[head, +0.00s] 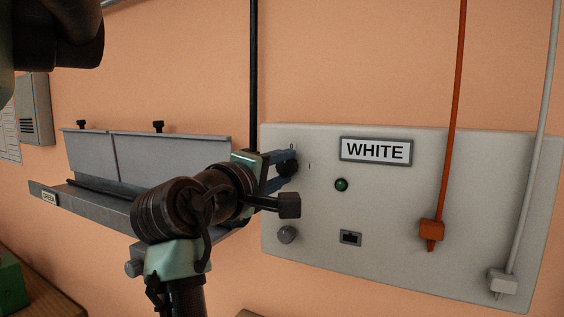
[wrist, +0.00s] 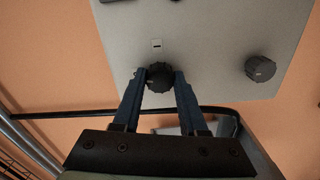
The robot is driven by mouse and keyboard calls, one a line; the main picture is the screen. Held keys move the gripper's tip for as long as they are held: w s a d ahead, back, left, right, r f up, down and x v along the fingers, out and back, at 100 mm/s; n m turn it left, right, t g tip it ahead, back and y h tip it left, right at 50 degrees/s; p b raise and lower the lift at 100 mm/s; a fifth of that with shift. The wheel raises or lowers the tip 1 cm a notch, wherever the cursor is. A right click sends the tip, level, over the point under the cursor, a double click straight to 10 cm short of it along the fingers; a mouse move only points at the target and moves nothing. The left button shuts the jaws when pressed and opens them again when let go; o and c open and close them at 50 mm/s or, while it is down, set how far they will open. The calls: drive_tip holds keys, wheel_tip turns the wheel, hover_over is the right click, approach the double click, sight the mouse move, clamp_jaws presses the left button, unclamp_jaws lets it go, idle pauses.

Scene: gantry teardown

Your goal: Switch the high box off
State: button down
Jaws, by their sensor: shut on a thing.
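The pale grey box with the WHITE label (head: 375,150) is on the wall at the right of the head view; its face also shows in the wrist view (wrist: 208,60). A black rotary knob (head: 289,168) is near its upper left corner, with a small mark to its right. In the wrist view the knob (wrist: 160,76) is between my gripper's (wrist: 161,80) two blue fingertips, which touch its sides. My gripper (head: 284,164) reaches it from the left in the head view. A green lamp (head: 341,184) on the box looks dark. The knob's pointer direction is unclear.
A second knob (head: 287,235) is below, also in the wrist view (wrist: 260,68). An orange plug (head: 431,230) and a white plug (head: 502,281) on cables are at right, beside a dark socket (head: 350,238). A grey labelled tray (head: 90,204) is at left.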

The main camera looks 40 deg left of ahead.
drive_tip(key=shift+n+p, duration=0.35)
drive_tip(key=shift+n, duration=0.65)
drive_tip(key=shift+c, duration=2.2)
unclamp_jaws()
drive_tip(key=b+v, duration=0.7)
drive_tip(key=v, duration=0.6)
drive_tip(key=shift+w+f, duration=0.1)
drive_tip(key=shift+f, duration=0.05)
